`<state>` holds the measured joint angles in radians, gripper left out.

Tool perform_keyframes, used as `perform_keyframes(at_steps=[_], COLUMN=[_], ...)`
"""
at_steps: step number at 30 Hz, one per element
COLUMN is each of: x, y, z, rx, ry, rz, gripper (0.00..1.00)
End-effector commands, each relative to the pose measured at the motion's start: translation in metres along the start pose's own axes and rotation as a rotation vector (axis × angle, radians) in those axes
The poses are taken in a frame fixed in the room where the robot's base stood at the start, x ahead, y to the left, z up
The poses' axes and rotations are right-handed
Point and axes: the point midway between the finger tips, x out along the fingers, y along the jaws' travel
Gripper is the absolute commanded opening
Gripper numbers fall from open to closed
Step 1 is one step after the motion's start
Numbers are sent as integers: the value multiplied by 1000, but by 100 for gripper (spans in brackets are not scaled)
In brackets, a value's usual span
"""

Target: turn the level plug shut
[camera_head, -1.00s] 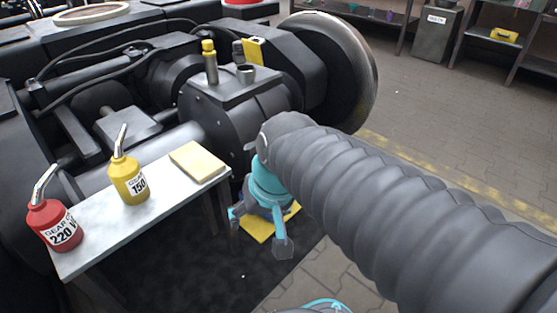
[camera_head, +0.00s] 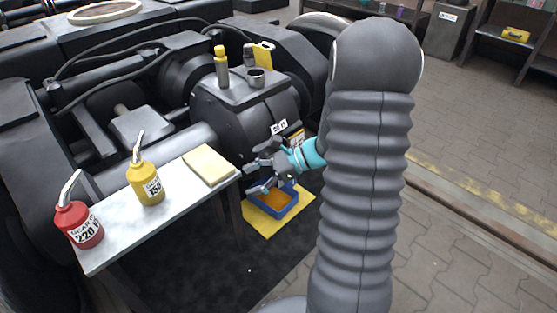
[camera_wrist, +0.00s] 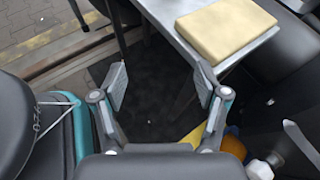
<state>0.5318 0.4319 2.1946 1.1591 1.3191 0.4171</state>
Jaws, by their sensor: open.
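My gripper (camera_head: 254,176) is open and empty beside the near face of the dark gearbox (camera_head: 235,125), above the blue tray. In the wrist view my gripper (camera_wrist: 160,85) has its two fingers spread wide over dark floor, with nothing between them. A pale metal fitting (camera_wrist: 262,169) shows at the lower right of the wrist view, outside the fingers; I cannot tell whether it is the level plug. In the head view the level plug cannot be made out; my gripper and arm cover part of the gearbox face. A white label (camera_head: 279,127) is on that face.
A blue tray (camera_head: 288,207) with amber liquid stands on a yellow mat (camera_head: 250,218). Left is a metal bench (camera_head: 125,232) with a red oil can (camera_head: 78,226), a yellow oil can (camera_head: 146,184) and a tan pad (camera_head: 208,165). Paved floor at right is free.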

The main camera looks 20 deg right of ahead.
Motion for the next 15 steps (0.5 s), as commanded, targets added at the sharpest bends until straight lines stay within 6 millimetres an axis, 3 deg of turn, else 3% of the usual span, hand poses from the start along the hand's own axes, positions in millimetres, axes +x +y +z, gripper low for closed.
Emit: perform_keyframes(at_steps=[9,15], x=[-38,-69], y=[-64,-85], z=[-85,-157], rx=[454,705], ry=[-290,-470], rz=[-302,-508], gripper=[73,73])
